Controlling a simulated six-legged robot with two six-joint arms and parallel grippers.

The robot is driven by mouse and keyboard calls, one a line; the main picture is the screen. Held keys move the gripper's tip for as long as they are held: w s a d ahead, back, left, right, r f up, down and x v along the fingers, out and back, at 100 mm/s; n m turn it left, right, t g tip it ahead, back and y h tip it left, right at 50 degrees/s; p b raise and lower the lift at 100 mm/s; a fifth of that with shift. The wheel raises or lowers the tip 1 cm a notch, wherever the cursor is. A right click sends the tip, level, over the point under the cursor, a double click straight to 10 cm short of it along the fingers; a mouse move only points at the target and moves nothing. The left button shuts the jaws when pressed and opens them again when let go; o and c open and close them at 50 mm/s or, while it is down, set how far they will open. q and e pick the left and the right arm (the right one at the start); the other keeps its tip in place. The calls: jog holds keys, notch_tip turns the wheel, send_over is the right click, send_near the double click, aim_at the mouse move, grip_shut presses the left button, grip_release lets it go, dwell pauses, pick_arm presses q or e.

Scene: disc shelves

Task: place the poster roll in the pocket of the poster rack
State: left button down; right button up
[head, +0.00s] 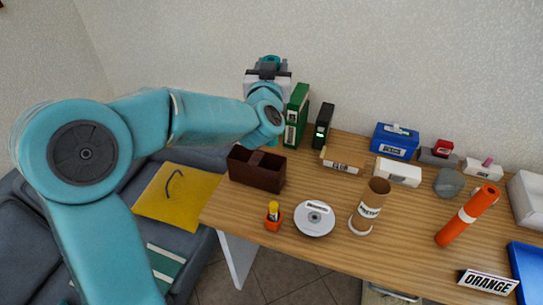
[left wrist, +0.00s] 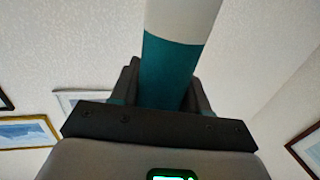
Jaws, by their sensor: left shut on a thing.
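My left gripper (left wrist: 160,105) is shut on a teal cylinder with a white band, which looks like the poster roll (left wrist: 175,65), in the left wrist view. The roll rises up out of the jaws. In the head view my left gripper (head: 268,68) is raised above the far left of the table, near the wall, and the roll cannot be made out there. My right gripper is not in view.
A dark brown box (head: 257,178) stands at the table's left edge, with green (head: 295,115) and black (head: 323,127) binders behind it. A white disc (head: 314,219), a cardboard tube (head: 371,208) and a blue box (head: 394,144) stand further right. Bare wood lies between them.

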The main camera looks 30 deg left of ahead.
pick_arm(q)
jog(key=f, duration=1.3)
jog(key=shift+s+d+f, duration=0.15)
jog(key=shift+s+d, duration=0.05)
jog(key=shift+d, duration=0.05)
jog(key=shift+s+d+f+p, duration=0.1)
jog(key=shift+s+f+p, duration=0.1)
jog(key=shift+p, duration=0.1)
jog(key=f, duration=0.4)
jog(key=shift+w+a+f, duration=0.1)
jog(key=shift+w+a, duration=0.1)
jog(key=shift+w, duration=0.1)
jog(key=shift+s+d, duration=0.2)
jog(key=shift+a+f, duration=0.1)
jog(key=c, duration=0.5)
grip_release()
jog(key=shift+w, duration=0.15)
jog(key=shift+c, duration=0.2)
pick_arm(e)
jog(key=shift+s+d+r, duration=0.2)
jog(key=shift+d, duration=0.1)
pick_arm(q)
jog(key=shift+r, duration=0.2)
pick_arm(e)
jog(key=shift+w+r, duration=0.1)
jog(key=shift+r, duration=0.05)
